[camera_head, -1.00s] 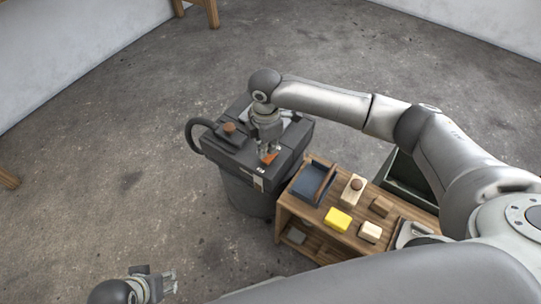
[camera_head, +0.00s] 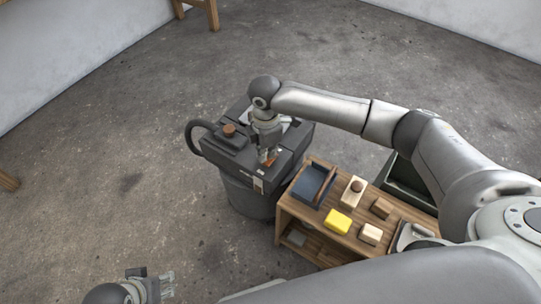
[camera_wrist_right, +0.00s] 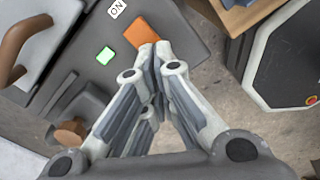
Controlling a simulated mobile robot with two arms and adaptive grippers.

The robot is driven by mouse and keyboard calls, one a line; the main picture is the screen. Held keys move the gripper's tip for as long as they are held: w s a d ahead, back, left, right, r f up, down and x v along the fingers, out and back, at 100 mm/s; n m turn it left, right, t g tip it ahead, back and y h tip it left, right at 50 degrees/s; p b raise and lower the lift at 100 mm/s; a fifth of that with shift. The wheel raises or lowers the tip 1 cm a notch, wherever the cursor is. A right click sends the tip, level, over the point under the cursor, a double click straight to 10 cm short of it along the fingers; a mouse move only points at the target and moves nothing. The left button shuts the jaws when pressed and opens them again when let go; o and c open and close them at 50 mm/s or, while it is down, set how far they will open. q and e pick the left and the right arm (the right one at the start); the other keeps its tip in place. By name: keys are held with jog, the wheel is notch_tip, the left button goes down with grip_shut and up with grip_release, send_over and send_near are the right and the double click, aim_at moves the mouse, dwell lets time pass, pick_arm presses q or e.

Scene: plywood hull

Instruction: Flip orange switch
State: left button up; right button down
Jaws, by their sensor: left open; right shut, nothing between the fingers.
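The orange switch (camera_wrist_right: 140,33) is on the top of a dark grey machine (camera_head: 224,161). In the right wrist view it lies just ahead of the fingertips. My right gripper (camera_wrist_right: 153,48) is shut with nothing between its fingers. Its tips are at the near edge of the switch; I cannot tell whether they touch it. In the head view the right gripper partly hides the orange switch (camera_head: 268,161). A lit green square (camera_wrist_right: 105,55) and an "ON" label (camera_wrist_right: 117,9) are beside the switch. My left gripper (camera_head: 167,285) is open and empty, low over the floor at the bottom left.
A wooden cart (camera_head: 322,235) stands right of the machine. It carries a blue-grey tray (camera_head: 306,187), a yellow block (camera_head: 338,221) and several brushes or blocks. A black hose (camera_head: 190,135) bulges from the machine's left side.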

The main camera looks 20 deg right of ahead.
jog(key=shift+f, duration=0.2)
dwell(0.6)
pick_arm(q)
jog(key=shift+s+r, duration=0.1)
jog(key=shift+r, duration=0.35)
pick_arm(e)
jog(key=shift+f, duration=0.3)
pick_arm(q)
jog(key=shift+s, duration=0.25)
pick_arm(e)
jog(key=shift+f, duration=0.25)
jog(key=shift+f, duration=0.15)
pick_arm(q)
jog(key=shift+r, duration=0.3)
pick_arm(e)
jog(key=shift+f, duration=0.1)
pick_arm(q)
jog(key=shift+r, duration=0.1)
pick_arm(e)
jog(key=shift+f, duration=0.15)
pick_arm(q)
jog(key=shift+a+r+b, duration=0.1)
jog(key=shift+b, duration=0.2)
jog(key=shift+r, duration=0.3)
pick_arm(e)
jog(key=shift+f, duration=0.1)
pick_arm(q)
jog(key=shift+w, duration=0.1)
pick_arm(e)
jog(key=shift+s, duration=0.1)
